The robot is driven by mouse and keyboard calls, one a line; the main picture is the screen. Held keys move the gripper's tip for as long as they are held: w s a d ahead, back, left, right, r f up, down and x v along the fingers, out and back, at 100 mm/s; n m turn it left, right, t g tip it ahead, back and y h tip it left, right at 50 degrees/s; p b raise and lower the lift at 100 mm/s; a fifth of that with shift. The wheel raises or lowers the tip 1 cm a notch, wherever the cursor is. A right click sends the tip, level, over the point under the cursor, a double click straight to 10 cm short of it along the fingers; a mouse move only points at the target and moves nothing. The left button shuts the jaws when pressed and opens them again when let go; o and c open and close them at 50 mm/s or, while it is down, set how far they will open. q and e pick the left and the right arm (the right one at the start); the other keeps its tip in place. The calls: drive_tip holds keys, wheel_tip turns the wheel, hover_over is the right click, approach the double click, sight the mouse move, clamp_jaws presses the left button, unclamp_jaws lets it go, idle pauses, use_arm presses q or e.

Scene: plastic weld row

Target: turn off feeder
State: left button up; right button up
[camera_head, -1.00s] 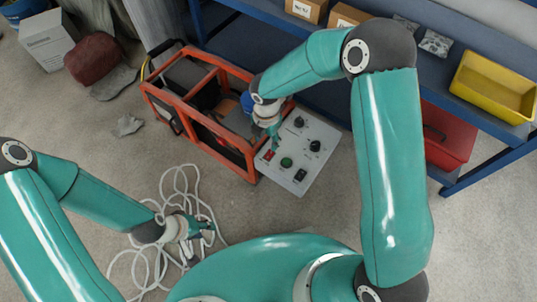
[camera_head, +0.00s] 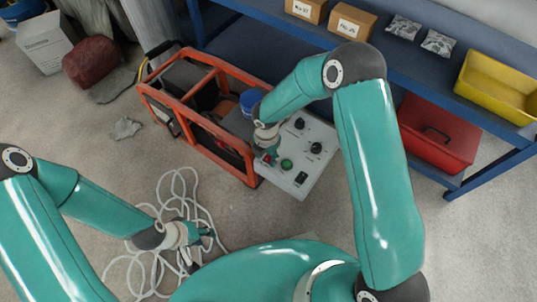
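The feeder is an orange-framed machine (camera_head: 207,124) on the floor, with a light grey control panel (camera_head: 318,163) at its right end. The panel carries black knobs (camera_head: 316,148), a green button (camera_head: 287,164), a black rocker switch (camera_head: 301,178) and a red switch (camera_head: 266,158) at its left edge. My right gripper (camera_head: 270,152) points down at the red switch and partly covers it; I cannot tell whether they touch or whether its fingers are closed. My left gripper (camera_head: 205,236) hangs over white cable, its fingers small and unclear.
White cable (camera_head: 172,190) lies in loose loops on the floor. A dark red bag (camera_head: 92,62) and a white box (camera_head: 45,42) stand at back left.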

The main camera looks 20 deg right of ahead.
clamp_jaws()
drive_tip(key=p, duration=0.3)
drive_tip(key=g+y+p, duration=0.1)
drive_tip(key=p, duration=0.3)
drive_tip(key=shift+w+d+r, duration=0.15)
drive_tip(key=shift+d+r, duration=0.1)
drive_tip(key=shift+r, duration=0.15)
drive_tip(key=shift+w+f+g+y+p, duration=0.15)
drive_tip(key=shift+f+g+y+p, duration=0.2)
drive_tip(key=shift+y, duration=0.35)
drive_tip(key=shift+r, duration=0.1)
drive_tip(key=shift+o, duration=1.2)
unclamp_jaws()
drive_tip(key=shift+r, duration=0.1)
